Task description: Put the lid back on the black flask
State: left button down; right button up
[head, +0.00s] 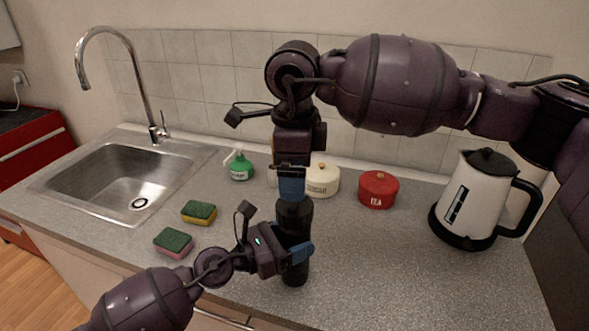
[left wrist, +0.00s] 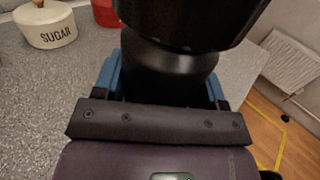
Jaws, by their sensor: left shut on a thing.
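The black flask (head: 295,273) stands upright near the counter's front edge. My left gripper (head: 287,252) is shut on it from the left, its blue fingers around the dark body; the left wrist view shows the flask (left wrist: 165,78) between them. A wider black piece, seemingly the lid (head: 294,214), is directly above the flask, and it fills the top of the left wrist view (left wrist: 190,22). Whether it touches the flask is unclear. My right gripper (head: 291,188) points straight down at the lid's top. Its far finger is hidden, so its grip cannot be told.
Behind stand a cream sugar pot (head: 322,181), a red tea pot (head: 378,190) and a green bottle (head: 240,168). Two sponges (head: 199,212) (head: 173,243) lie left, near the sink (head: 75,180). A kettle (head: 470,205) stands right. The counter between flask and kettle is clear.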

aim_at(295, 205)
jog(key=n, duration=0.4)
jog(key=shift+n, duration=0.3)
jog(key=n, duration=0.4)
jog(key=shift+s, duration=0.1)
jog(key=n, duration=0.7)
jog(key=shift+f, duration=0.1)
jog(key=shift+f, duration=3.95)
